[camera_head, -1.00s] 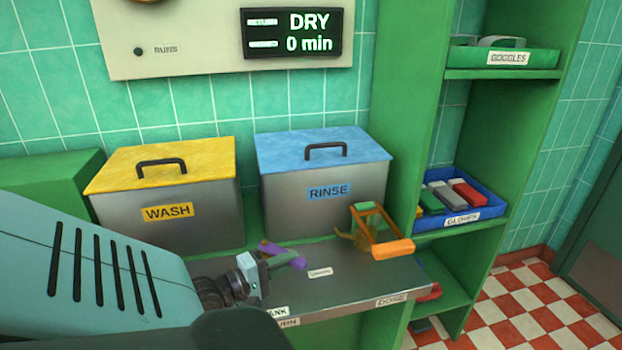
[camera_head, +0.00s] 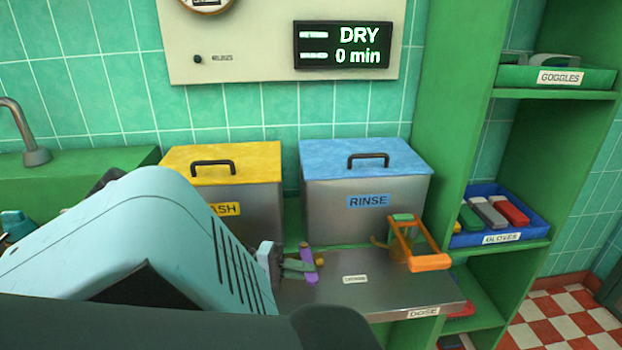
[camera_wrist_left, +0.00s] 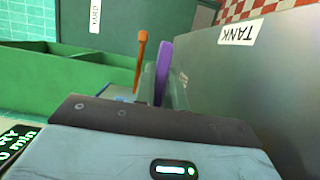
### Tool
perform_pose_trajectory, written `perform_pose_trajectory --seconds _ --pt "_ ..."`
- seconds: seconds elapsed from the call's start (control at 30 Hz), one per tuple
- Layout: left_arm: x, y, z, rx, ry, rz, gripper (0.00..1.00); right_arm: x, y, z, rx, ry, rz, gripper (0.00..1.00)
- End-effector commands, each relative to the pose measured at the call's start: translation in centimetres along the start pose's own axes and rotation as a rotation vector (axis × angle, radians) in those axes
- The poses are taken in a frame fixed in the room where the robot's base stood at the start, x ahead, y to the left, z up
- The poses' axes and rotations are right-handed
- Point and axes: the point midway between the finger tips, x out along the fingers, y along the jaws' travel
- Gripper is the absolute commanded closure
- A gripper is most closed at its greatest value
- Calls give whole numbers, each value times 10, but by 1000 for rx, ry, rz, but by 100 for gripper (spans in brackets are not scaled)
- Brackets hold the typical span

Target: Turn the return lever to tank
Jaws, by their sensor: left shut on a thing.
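A purple lever handle (camera_head: 308,262) stands at the left end of the grey metal counter (camera_head: 385,293). My left gripper (camera_head: 298,266) is at this handle and shut on it. In the left wrist view the purple handle (camera_wrist_left: 163,68) rises between the fingers (camera_wrist_left: 160,92), which partly hide it. A white TANK label (camera_wrist_left: 238,32) is on the grey surface to the right of the handle there. An orange bar (camera_wrist_left: 141,58) stands just left of the handle in that view. My left arm covers the counter's left end in the head view. My right gripper is out of view.
An orange-handled frame (camera_head: 425,262) stands on the counter to the right. A yellow-lidded wash tank (camera_head: 262,205) and a blue-lidded rinse tank (camera_head: 345,225) stand behind. The middle of the counter is clear.

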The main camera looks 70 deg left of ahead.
Motion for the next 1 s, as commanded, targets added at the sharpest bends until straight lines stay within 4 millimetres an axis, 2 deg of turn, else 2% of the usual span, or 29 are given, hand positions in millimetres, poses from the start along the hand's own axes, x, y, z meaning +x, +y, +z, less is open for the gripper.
perform_pose_trajectory --seconds 0.3,0.77,0.8,0.97,1.0 --pt "-6 1 -1 4 -95 2 100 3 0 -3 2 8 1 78" --pt "-8 2 -2 5 -108 4 100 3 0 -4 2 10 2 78" --pt "-8 2 -2 5 -107 4 86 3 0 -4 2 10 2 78" --pt "-8 1 -1 4 -107 3 65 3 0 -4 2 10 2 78" --pt "-8 1 -1 4 -108 3 65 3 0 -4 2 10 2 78"
